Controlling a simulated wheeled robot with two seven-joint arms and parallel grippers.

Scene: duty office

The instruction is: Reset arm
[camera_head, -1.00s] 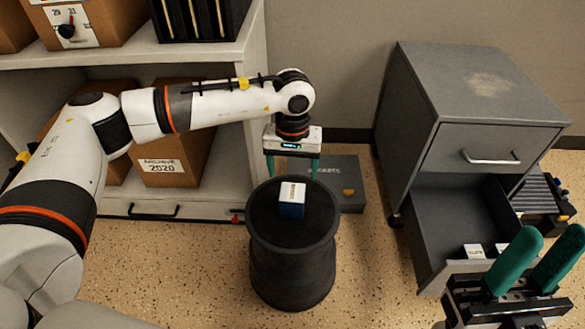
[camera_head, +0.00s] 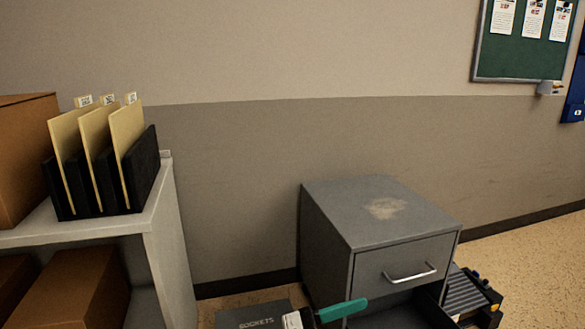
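One teal finger (camera_head: 342,310) of a gripper shows at the bottom edge, lying nearly level and pointing right. A small black and white part of the hand sits at its left end, so it looks like my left gripper. The rest of that hand and its other finger are cut off, so I cannot tell if it is open or shut. My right gripper is out of view. The finger overlaps the picture area in front of the grey cabinet (camera_head: 385,215). The cabinet's lower drawer (camera_head: 405,316) is pulled out, and its inside is mostly hidden.
A shelf (camera_head: 165,235) with a black file holder (camera_head: 145,170) and brown boxes (camera_head: 75,290) stands at left. A dark case (camera_head: 258,314) marked "SOCKETS" lies on the floor. Another dark case (camera_head: 475,295) is right of the cabinet. A green board (camera_head: 525,40) hangs on the wall.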

